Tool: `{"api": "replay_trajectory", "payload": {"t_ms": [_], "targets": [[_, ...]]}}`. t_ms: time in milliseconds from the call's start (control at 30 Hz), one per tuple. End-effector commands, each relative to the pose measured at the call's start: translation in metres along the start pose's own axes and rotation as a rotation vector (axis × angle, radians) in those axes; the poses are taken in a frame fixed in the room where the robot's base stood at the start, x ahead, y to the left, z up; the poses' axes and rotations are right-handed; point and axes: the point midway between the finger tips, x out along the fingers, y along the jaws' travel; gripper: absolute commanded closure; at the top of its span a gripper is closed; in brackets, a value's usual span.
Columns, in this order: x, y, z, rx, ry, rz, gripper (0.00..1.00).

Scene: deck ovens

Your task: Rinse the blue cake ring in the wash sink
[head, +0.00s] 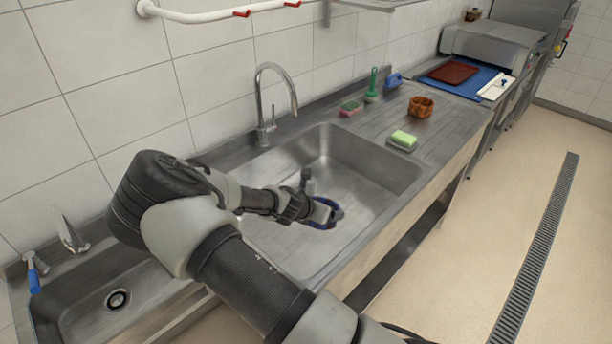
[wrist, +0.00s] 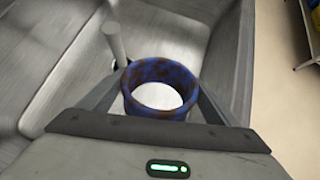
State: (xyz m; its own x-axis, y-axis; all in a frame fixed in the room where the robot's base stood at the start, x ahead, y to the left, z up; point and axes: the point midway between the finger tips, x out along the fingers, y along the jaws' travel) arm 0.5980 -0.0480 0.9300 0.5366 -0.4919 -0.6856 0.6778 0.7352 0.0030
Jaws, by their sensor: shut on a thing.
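The blue cake ring (wrist: 160,72) shows in the wrist view, blue with reddish-brown patches around its wall. My gripper (wrist: 158,92) is shut on it, with one finger on each side. In the head view my gripper (head: 318,208) holds the ring (head: 336,222) inside the wash sink (head: 365,160), over its basin. The ring's height above the sink floor cannot be told. The tap (head: 266,105) stands at the sink's back edge, behind my gripper. A grey upright post (wrist: 115,42) stands just beyond the ring in the wrist view. No running water shows.
A brown ring-shaped thing (head: 421,107), a green-and-yellow sponge (head: 403,140), a pink-and-green sponge (head: 351,108) and a green brush (head: 372,86) lie on the drainboard (head: 450,118). A smaller basin (head: 120,285) is at left.

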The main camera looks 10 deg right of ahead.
Motion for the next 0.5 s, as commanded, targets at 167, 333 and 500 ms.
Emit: {"api": "replay_trajectory", "payload": {"t_ms": [167, 333, 500], "targets": [[-0.015, 0.025, 0.025, 0.222, 0.16, -0.181, 0.41], [-0.054, 0.041, 0.053, 0.383, 0.281, -0.291, 0.41], [-0.076, 0.044, 0.066, 0.445, 0.329, -0.335, 0.41]]}}
